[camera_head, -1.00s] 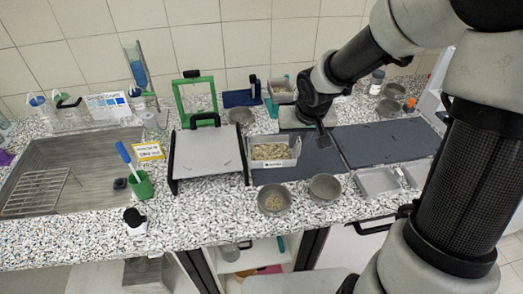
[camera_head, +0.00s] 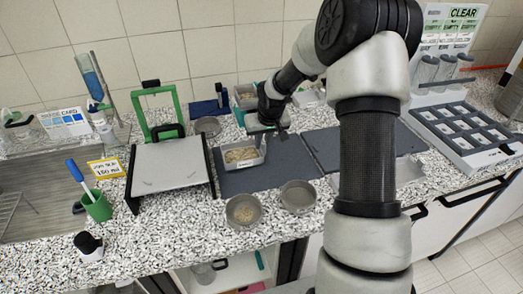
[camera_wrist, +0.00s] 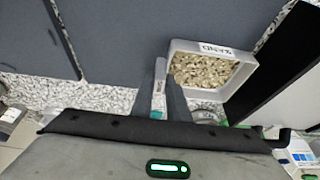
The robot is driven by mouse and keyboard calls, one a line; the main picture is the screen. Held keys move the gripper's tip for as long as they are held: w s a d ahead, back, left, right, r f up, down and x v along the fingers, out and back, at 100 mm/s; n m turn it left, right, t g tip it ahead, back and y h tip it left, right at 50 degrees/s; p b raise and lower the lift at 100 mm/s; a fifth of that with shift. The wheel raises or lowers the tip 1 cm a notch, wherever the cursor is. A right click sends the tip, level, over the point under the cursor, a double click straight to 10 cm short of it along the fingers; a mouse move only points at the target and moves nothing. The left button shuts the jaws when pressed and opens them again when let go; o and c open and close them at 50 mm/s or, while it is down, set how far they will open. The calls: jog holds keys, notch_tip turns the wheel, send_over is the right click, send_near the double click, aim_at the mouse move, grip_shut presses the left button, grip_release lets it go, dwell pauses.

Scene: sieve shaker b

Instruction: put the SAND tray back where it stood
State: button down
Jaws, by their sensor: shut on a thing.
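The SAND tray (camera_head: 232,165) is a grey open tray of coarse tan grains with a white label. In the head view it sits at the dark mat (camera_head: 262,180); I cannot tell whether it touches the mat. It also shows in the wrist view (camera_wrist: 242,84), its label upside down. My gripper (camera_head: 266,138) is at the tray's right side in the head view. In the wrist view my gripper (camera_wrist: 168,95) is shut on the tray's left wall. The fingertips are partly hidden.
Two grey bowls stand in front, one with grains (camera_head: 243,212), one at its right (camera_head: 298,196). A white sloped stand (camera_head: 170,168) is close on the left. Another tray (camera_head: 246,92) stands behind. A second dark mat (camera_head: 325,150) on the right is partly hidden by my arm.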

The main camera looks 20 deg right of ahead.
aim_at(263, 149)
jog(key=shift+f, duration=1.6)
jog(key=shift+f+b, duration=0.25)
jog(key=shift+b, duration=0.05)
jog(key=c, duration=1.7)
grip_release()
jog(key=shift+r, duration=0.1)
jog(key=shift+r, duration=0.1)
jog(key=shift+r+p, duration=0.25)
jog(key=shift+p, duration=0.15)
jog(key=v, duration=1.1)
jog(key=shift+s+r, duration=0.15)
jog(key=shift+r, duration=0.15)
